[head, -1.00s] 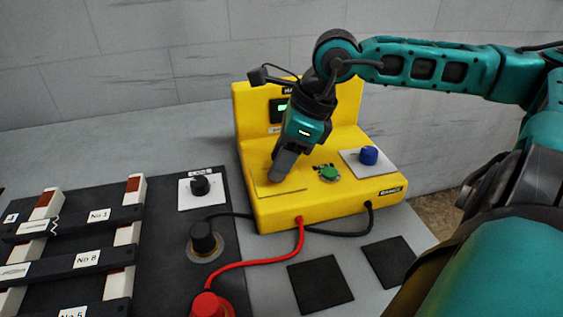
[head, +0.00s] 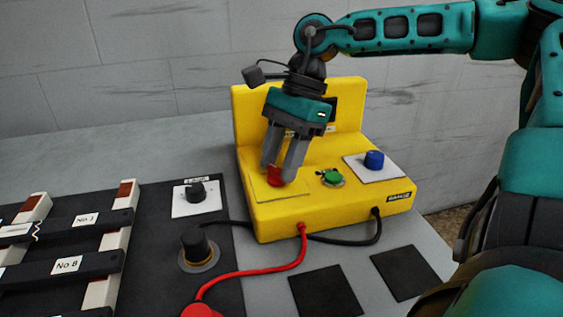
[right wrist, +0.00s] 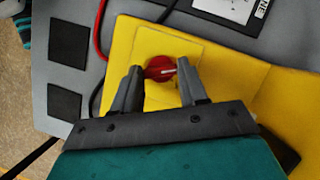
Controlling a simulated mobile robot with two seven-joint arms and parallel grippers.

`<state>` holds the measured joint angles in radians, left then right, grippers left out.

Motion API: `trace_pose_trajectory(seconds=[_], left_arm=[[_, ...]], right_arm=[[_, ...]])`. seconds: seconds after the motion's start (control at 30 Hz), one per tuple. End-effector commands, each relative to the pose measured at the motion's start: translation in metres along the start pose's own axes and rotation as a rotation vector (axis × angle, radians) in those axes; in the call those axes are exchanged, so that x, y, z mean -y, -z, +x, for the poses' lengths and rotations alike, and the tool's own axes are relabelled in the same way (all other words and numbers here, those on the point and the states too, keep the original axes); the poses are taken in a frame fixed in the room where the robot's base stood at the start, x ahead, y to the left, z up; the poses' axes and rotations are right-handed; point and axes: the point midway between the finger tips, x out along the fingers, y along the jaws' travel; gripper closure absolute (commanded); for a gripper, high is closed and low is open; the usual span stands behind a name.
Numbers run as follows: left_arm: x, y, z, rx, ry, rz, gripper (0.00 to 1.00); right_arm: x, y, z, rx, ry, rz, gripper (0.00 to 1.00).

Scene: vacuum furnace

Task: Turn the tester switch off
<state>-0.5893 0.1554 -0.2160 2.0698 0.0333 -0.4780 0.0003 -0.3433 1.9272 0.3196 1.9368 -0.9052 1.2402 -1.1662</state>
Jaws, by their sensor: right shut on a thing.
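The yellow tester (head: 330,214) stands on the grey bench. On its sloped top is a red switch knob (head: 274,176) on a yellow plate, which shows in the right wrist view (right wrist: 158,68) with a pale pointer line. My right gripper (head: 281,175) reaches down from above, with its two fingers on either side of the red knob and shut on it. In the right wrist view the fingertips (right wrist: 160,70) flank the knob. The display at the back of the tester is mostly hidden behind my gripper. My left gripper is not in view.
A green button (head: 333,178) and a blue knob (head: 374,160) on a white plate sit to the right on the tester. Red (head: 255,267) and black leads run from its front. A black board with knobs and a numbered rack lies left. Two black pads lie in front.

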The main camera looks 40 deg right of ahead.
Motion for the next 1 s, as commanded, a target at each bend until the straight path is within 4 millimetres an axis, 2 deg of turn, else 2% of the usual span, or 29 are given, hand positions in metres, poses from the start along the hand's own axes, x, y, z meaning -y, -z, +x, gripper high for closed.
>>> trace_pose_trajectory(seconds=[0.67, 0.7, 0.93, 1.0], left_arm=[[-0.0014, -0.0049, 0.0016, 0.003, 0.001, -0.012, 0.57], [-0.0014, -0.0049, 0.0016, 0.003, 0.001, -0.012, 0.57], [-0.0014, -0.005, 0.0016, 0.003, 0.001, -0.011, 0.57], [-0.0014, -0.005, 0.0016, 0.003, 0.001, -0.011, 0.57]], right_arm=[[0.0008, 0.0004, -0.0003, -0.003, -0.026, -0.068, 0.88], [0.0008, 0.0005, -0.0003, -0.003, -0.026, -0.068, 0.57], [0.0007, 0.0004, -0.0002, -0.003, -0.026, -0.066, 0.35], [0.0007, 0.0003, -0.0002, -0.002, -0.026, -0.066, 0.32]])
